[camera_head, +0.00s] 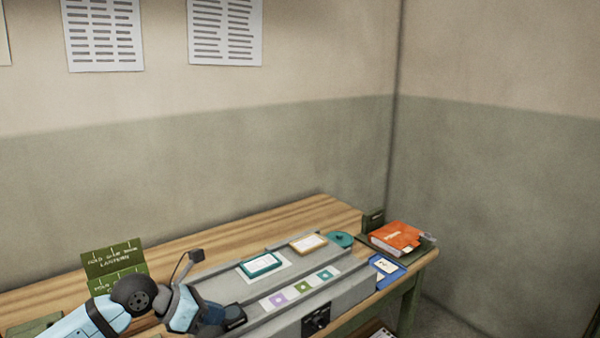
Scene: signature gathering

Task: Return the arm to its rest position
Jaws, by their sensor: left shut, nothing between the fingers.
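My left arm comes in from the lower left, light blue with a dark round joint. Its gripper (234,318) is dark and shut with nothing in it. It is at the near left part of a grey console (345,288) on the wooden table; whether it touches the console I cannot tell. My right gripper is not in view.
The table (215,238) carries a green sign (112,260) at left. On the console are a teal-framed card (261,265) and an orange-framed card (308,243). The air above is free.

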